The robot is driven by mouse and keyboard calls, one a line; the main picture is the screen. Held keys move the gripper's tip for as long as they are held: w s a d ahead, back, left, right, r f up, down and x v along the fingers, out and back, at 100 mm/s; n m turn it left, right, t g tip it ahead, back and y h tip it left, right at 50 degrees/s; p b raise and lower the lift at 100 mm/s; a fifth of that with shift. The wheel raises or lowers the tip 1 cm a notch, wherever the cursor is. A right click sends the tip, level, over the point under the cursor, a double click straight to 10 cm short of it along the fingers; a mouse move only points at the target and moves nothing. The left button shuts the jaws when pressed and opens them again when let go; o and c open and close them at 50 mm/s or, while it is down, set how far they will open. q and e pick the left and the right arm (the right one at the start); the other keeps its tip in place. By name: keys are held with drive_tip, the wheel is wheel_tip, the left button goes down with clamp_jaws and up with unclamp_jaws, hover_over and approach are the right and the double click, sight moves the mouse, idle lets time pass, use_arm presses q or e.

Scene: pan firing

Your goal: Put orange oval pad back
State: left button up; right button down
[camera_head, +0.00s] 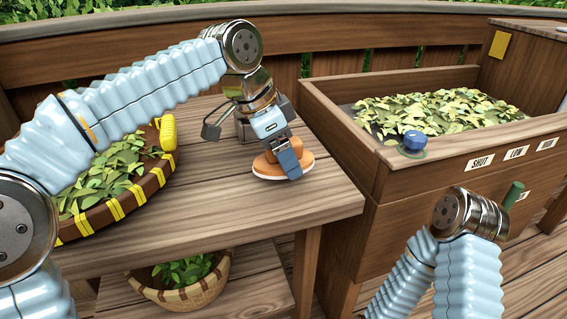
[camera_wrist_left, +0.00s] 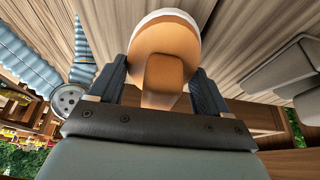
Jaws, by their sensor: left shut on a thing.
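The orange oval pad (camera_head: 270,168) has a white underside and a raised orange grip on top. It is at the right part of the wooden table, on or just above its surface; I cannot tell which. My left gripper (camera_head: 289,160) is above it, shut on its raised grip. In the left wrist view the pad (camera_wrist_left: 165,45) shows between the two dark fingers (camera_wrist_left: 162,85). My right arm shows at the lower right of the head view, but its fingertips cannot be made out.
A round woven tray (camera_head: 120,205) of leaves with a yellow handle stands at the table's left. A wooden bin (camera_head: 335,108) with leaves, a blue knob (camera_head: 413,141) and labels such as SHUT and LOW is at the right. A basket (camera_head: 180,292) sits on the lower shelf. The table's front is clear.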

use_arm(q)
drive_tip(key=shift+s+f, duration=0.1)
drive_tip(key=shift+f, duration=1)
drive_tip(key=shift+f, duration=0.25)
drive_tip(key=o, duration=1.7)
